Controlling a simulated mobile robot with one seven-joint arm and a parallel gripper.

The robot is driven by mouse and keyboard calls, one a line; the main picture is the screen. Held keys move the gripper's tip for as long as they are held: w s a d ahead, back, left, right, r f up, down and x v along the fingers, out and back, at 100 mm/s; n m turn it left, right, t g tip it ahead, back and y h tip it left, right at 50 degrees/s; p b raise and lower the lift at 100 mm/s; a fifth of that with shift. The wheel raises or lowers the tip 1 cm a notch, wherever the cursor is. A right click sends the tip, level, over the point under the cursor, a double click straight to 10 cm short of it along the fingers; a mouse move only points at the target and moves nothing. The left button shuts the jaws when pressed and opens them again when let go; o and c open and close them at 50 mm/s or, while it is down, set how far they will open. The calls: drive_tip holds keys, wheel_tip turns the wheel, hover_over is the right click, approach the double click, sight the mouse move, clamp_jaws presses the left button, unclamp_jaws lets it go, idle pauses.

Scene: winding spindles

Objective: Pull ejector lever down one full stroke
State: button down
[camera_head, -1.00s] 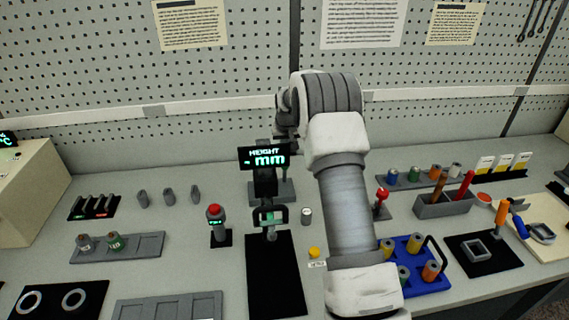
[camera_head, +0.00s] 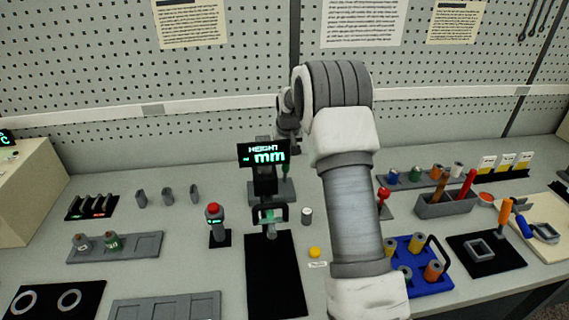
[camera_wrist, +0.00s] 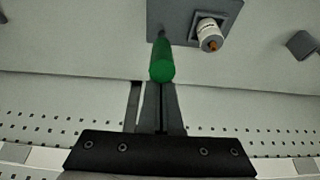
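The ejector lever appears to be the green-handled rod (camera_wrist: 162,66) in the wrist view, its stem meeting a grey base plate (camera_wrist: 182,14). In the head view a bit of green handle (camera_head: 286,172) shows just right of and below the height display (camera_head: 264,155). My gripper (camera_wrist: 158,88) has its dark fingers right at the near end of the green handle. The handle covers the fingertips in part, so I cannot tell whether they grip it. In the head view my gripper is mostly hidden behind the display and my wrist.
A white cylinder with an orange tip (camera_wrist: 208,34) stands on the plate beside the lever. A red-topped post (camera_head: 214,210) stands left of the display stand, and a small grey cylinder (camera_head: 307,215) stands right of it. A blue tray (camera_head: 418,290) with spools is front right.

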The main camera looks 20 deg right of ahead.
sight(287, 166)
drive_tip(key=shift+s, duration=0.15)
drive_tip(key=shift+s+a+f+b, duration=0.15)
drive_tip(key=shift+s+f+b, duration=0.05)
drive_tip(key=shift+s+b, duration=0.55)
drive_tip(key=shift+s, duration=0.1)
drive_tip(key=shift+s+a+f+b, duration=0.1)
drive_tip(key=shift+s+f+b, duration=0.1)
drive_tip(key=shift+s+b, duration=0.15)
drive_tip(key=shift+s+a+f+b, duration=0.15)
drive_tip(key=shift+s+b, duration=0.1)
drive_tip(key=shift+s, duration=0.2)
drive_tip(key=shift+s+a+f+b, duration=0.1)
drive_tip(key=shift+s+f+b, duration=0.5)
drive_tip(key=shift+s+b, duration=0.15)
drive_tip(key=shift+s+f, duration=0.1)
drive_tip(key=shift+f, duration=0.05)
idle(0.5)
